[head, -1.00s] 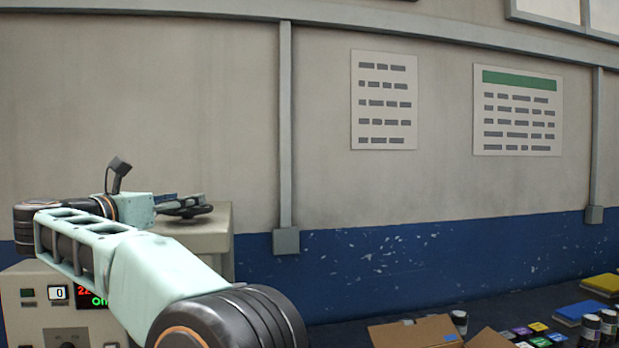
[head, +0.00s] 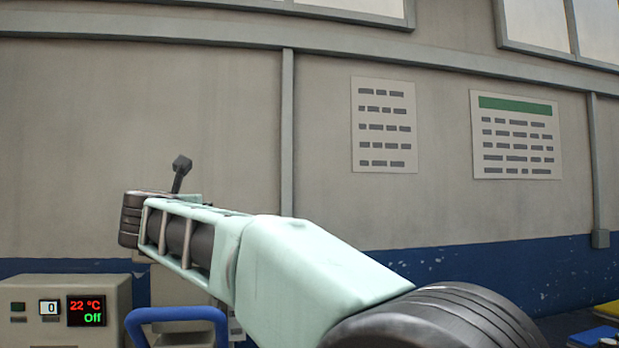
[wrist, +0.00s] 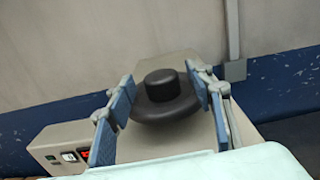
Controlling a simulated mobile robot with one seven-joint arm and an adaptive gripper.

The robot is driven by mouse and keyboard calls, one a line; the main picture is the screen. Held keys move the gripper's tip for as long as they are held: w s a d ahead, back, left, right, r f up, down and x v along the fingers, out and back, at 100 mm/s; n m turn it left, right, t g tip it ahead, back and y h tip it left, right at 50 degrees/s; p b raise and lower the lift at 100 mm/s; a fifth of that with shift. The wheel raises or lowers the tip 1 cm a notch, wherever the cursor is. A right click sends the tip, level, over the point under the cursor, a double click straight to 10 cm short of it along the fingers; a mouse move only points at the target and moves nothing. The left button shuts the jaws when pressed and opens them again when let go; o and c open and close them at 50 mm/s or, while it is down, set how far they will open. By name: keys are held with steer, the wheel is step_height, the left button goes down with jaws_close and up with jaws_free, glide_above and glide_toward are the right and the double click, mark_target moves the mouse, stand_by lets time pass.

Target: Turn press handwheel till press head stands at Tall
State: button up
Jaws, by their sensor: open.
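The black round handwheel (wrist: 162,97) with a raised hub shows in the middle of the wrist view, on top of a beige housing (wrist: 160,142). I take it for the press handwheel. My gripper (wrist: 164,86) is open, with one blue-padded finger on each side of the wheel. I cannot tell whether the pads touch the rim. In the head view my arm hides the gripper and the wheel. The press head and any Tall mark do not show.
A beige control box (head: 58,284) at the lower left has a display (head: 86,310) reading 22 °C and Off. A blue curved bar (head: 176,314) stands right of it. The wall behind carries two notices (head: 384,125). My arm fills the lower middle.

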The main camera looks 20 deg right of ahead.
steer(key=shift+d+r+n+g+y+p, duration=0.15)
steer(key=shift+n+y+p, duration=0.1)
steer(key=shift+n+y, duration=0.45)
steer(key=shift+d+f+n+g+y+p, duration=0.1)
steer(key=shift+n+y+p, duration=0.25)
steer(key=shift+y, duration=0.7)
steer(key=shift+d+r+n+g+y+p, duration=0.1)
steer(key=shift+d+n+y+p, duration=0.1)
steer(key=shift+n+y, duration=0.5)
steer(key=shift+a+y, duration=0.1)
steer(key=shift+y, duration=0.55)
steer(key=shift+w+n, duration=0.1)
steer(key=shift+n, duration=0.15)
steer(key=shift+p, duration=0.35)
